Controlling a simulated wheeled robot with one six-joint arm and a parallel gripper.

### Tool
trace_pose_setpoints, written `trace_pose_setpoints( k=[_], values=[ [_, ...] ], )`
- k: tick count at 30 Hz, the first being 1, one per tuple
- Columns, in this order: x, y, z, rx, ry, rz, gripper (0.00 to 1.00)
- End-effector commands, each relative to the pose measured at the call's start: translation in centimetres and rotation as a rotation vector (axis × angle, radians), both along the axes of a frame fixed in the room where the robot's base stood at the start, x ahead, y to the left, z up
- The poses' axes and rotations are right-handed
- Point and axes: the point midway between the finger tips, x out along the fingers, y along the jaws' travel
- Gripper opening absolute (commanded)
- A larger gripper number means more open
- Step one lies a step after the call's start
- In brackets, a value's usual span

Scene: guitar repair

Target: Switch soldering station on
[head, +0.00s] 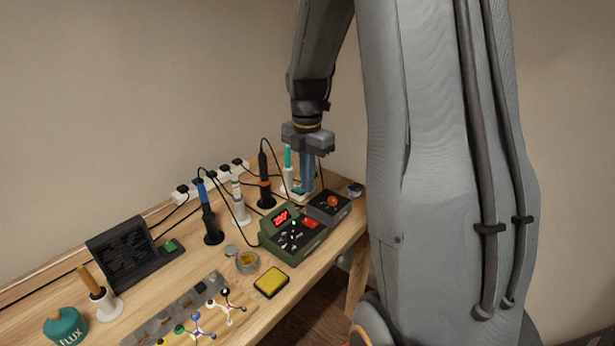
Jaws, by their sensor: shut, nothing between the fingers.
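The soldering station is probably the dark green box (291,237) near the right end of the bench. It has a red display (281,217), a red rocker switch (311,222) and several small controls on its sloped face. The switch's position is too small to read. My gripper (305,187) points straight down behind the station, near the back right of the bench. Its fingers are closed together with nothing between them. Its tips are close to a small white and teal item, and I cannot tell whether they touch it.
A grey box with an orange knob (333,201) stands right of the station. Irons in stands (210,225), a power strip with several plugs (209,177), a black fan-like unit (124,259), a yellow sponge (271,281) and a parts tray crowd the bench. The wall is close behind.

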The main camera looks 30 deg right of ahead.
Motion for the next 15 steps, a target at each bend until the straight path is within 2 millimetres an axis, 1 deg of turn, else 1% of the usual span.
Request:
trace_pose_setpoints(
  k=[1, 3, 9, 15],
  values=[
    [-0.2, 0.1, -1.1, 0.002, 0.006, 0.000, 0.00],
    [-0.2, 0.1, -2.5, 0.002, 0.006, 0.000, 0.00],
    [-0.2, 0.1, -6.2, 0.002, 0.006, 0.000, 0.00],
    [-0.2, 0.1, -8.8, 0.001, 0.004, 0.000, 0.00]
  ],
)
